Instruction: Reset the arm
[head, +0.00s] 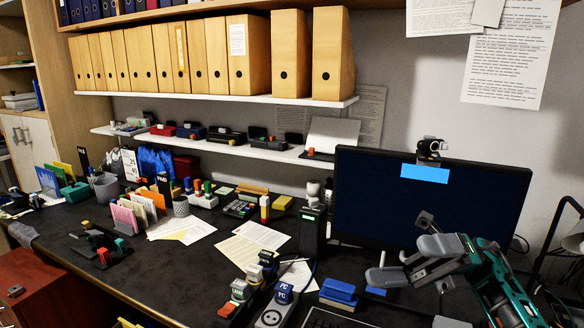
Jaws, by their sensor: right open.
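My right arm comes in from the lower right, with teal and dark links. My right gripper (404,262) is open, its grey fingers spread apart with nothing between them. It is in front of the lower right part of the dark monitor (425,205) and hides part of that screen and the desk behind it. I cannot tell how far it is from the screen. My left arm and left gripper are out of view.
A dark desk (180,270) holds papers, a calculator (240,208), stamps and a blue block (338,291). Tan binders (333,55) stand on a white shelf (210,97). A lower shelf (260,151) holds small office items. A dark curved frame (553,235) is at the far right.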

